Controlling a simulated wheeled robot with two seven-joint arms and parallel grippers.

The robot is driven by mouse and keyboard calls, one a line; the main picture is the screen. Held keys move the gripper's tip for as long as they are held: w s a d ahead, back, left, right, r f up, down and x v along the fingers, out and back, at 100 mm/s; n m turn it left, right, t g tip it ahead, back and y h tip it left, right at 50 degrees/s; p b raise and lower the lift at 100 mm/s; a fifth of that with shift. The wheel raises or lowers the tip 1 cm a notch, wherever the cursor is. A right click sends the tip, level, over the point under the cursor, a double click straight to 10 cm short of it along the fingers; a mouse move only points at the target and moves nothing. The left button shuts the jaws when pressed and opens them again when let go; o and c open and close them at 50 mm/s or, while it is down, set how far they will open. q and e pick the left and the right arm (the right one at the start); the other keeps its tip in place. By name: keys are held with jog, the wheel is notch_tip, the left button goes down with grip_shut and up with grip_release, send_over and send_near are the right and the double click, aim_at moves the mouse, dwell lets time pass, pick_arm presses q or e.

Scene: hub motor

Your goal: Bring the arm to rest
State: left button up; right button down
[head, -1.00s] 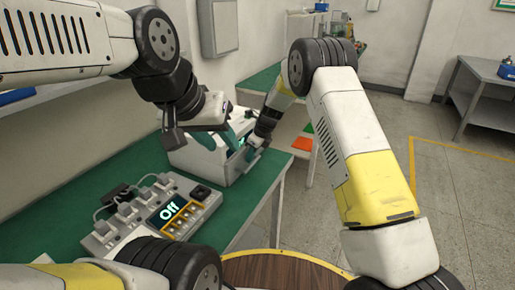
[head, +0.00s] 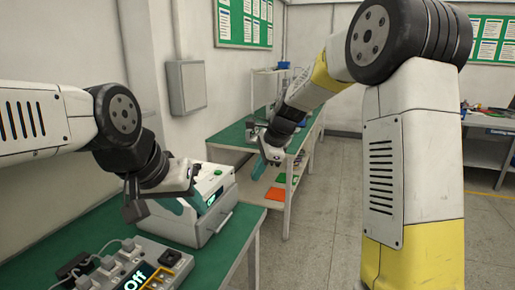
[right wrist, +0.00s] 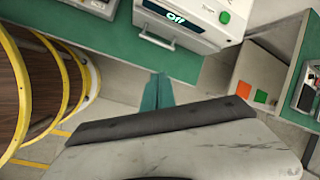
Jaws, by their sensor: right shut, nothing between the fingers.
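My right gripper (head: 259,168) hangs in the air beyond the white box, over the aisle side of the green bench. In the right wrist view its teal fingers (right wrist: 158,90) are together with nothing between them. My right arm rises on the right of the head view and bends over toward the gripper. My left gripper (head: 180,206) is by the near side of the white box (head: 208,225). The wrist partly hides its fingers, so its opening is unclear.
A grey panel reading "Off" (head: 133,274) sits on the green bench (head: 238,249). The white box also shows an "Off" display in the right wrist view (right wrist: 176,17). A far shelf holds orange (head: 275,194) and green pieces. Round yellow-rimmed wooden tiers (right wrist: 15,90) stand left.

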jog(key=s+d+r+n+t, duration=0.1)
jog(key=s+d+r+n, duration=0.1)
jog(key=s+d+n, duration=0.3)
jog(key=s+d+r+n+t+h, duration=0.1)
jog(key=s+d+n, duration=0.4)
jog(key=s, duration=0.8)
jog(key=s+d+r+n+t+h, duration=0.1)
jog(key=s+d+r+n, duration=0.3)
jog(key=s, duration=0.5)
jog(key=shift+s+d+n, duration=0.25)
jog(key=shift+d+n, duration=0.25)
jog(key=shift+n, duration=0.3)
